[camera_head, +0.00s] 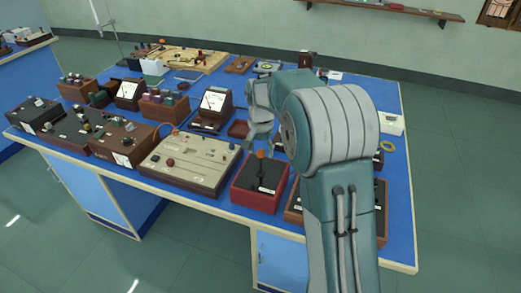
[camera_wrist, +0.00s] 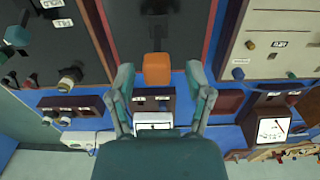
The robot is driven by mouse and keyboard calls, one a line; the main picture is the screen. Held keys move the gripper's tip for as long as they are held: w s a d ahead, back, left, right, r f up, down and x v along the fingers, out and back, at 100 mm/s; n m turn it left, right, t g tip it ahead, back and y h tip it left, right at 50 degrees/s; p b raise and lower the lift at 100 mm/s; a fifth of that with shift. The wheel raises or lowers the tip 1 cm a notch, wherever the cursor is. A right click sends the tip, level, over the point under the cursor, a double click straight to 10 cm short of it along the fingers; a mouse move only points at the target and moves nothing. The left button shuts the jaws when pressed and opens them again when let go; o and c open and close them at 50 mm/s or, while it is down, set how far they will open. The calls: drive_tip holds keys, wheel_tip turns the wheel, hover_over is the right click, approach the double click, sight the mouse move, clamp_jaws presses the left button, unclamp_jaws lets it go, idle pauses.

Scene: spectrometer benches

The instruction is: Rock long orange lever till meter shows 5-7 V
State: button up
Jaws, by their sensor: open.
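The lever is a black stick with an orange knob (camera_head: 260,154) on a red-sided box (camera_head: 246,202) at the bench's front edge. In the wrist view the orange knob (camera_wrist: 157,69) lies between the finger ends. My gripper (camera_head: 262,132) is open just above the knob; in the wrist view its two fingers (camera_wrist: 160,76) stand apart, with gaps on both sides of the knob. I cannot tell whether the knob is at fingertip depth. A meter with a white dial (camera_head: 213,101) stands behind; it also shows in the wrist view (camera_wrist: 272,131). Its reading is too small to tell.
A beige control panel (camera_head: 183,165) stands close left of the lever box. Another dial meter (camera_head: 128,91) is further back. My arm hides part of the right side. Open floor lies in front.

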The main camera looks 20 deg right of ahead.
drive_tip(key=shift+r, duration=0.1)
wheel_tip(320, 180, up, 12)
idle(0.4)
drive_tip(key=shift+f, duration=0.2)
idle(1.0)
drive_tip(key=s+a+r+n+t, duration=0.1)
drive_tip(key=s+r+n, duration=0.15)
drive_tip(key=s, duration=0.55)
drive_tip(key=s+a+r+n+t, duration=0.1)
drive_tip(key=s+r+t, duration=0.1)
drive_tip(key=s+r, duration=0.35)
drive_tip(key=s+f+n+t, duration=0.1)
drive_tip(key=s+f+n, duration=0.1)
drive_tip(key=s, duration=0.7)
drive_tip(key=s+f+n+t, duration=0.1)
drive_tip(key=s+f, duration=0.4)
drive_tip(key=s, duration=0.4)
drive_tip(key=shift+a+f+n+t, duration=0.25)
drive_tip(key=shift+a+n+t, duration=0.05)
drive_tip(key=shift+a+n, duration=0.05)
